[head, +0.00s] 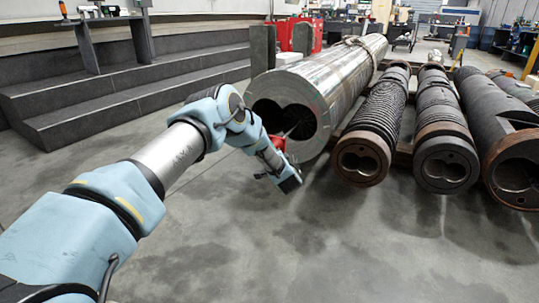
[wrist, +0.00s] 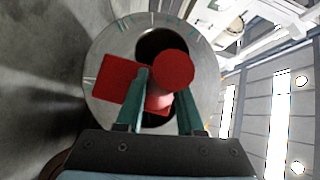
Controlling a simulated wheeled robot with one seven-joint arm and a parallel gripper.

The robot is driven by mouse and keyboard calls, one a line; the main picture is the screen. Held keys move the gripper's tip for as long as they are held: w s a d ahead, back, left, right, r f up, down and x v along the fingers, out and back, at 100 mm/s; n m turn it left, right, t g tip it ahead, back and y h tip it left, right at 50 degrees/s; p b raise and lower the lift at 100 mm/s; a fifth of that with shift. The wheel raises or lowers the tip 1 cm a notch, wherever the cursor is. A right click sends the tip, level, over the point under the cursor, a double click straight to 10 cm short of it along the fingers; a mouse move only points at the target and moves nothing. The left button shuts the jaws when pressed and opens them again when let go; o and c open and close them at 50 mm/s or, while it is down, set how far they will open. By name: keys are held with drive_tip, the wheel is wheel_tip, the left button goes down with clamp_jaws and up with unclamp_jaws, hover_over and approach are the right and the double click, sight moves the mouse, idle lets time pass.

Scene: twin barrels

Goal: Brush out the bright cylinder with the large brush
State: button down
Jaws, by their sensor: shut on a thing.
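The bright cylinder (head: 335,75) is a large shiny metal barrel with two joined dark bores in its near end, left of the darker barrels in the head view. In the wrist view its end face (wrist: 108,50) fills the middle, with a dark bore partly covered. My gripper (head: 275,152), in front of this end, is shut on the red handle of the large brush (head: 278,141). In the wrist view my gripper (wrist: 163,84) has its fingers on the red brush part (wrist: 173,68). A thin shaft seems to point at the bores. The bristles are not visible.
Several dark barrels with twin bores, such as the ribbed one (head: 372,130), lie close on the right. Grey steps (head: 130,85) stand at the left. Red cabinets (head: 297,35) stand behind the cylinder. The grey floor (head: 260,235) in front is clear.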

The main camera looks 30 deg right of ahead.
drive_tip(key=shift+w+d+r, duration=0.1)
drive_tip(key=shift+w+d, duration=0.05)
drive_tip(key=shift+w+d+b, duration=0.45)
drive_tip(key=shift+d+b, duration=0.25)
drive_tip(key=shift+b, duration=0.05)
drive_tip(key=shift+w+d+b, duration=0.4)
drive_tip(key=shift+d+b, duration=0.25)
drive_tip(key=shift+b, duration=0.05)
drive_tip(key=shift+w+d, duration=0.2)
drive_tip(key=shift+d, duration=0.05)
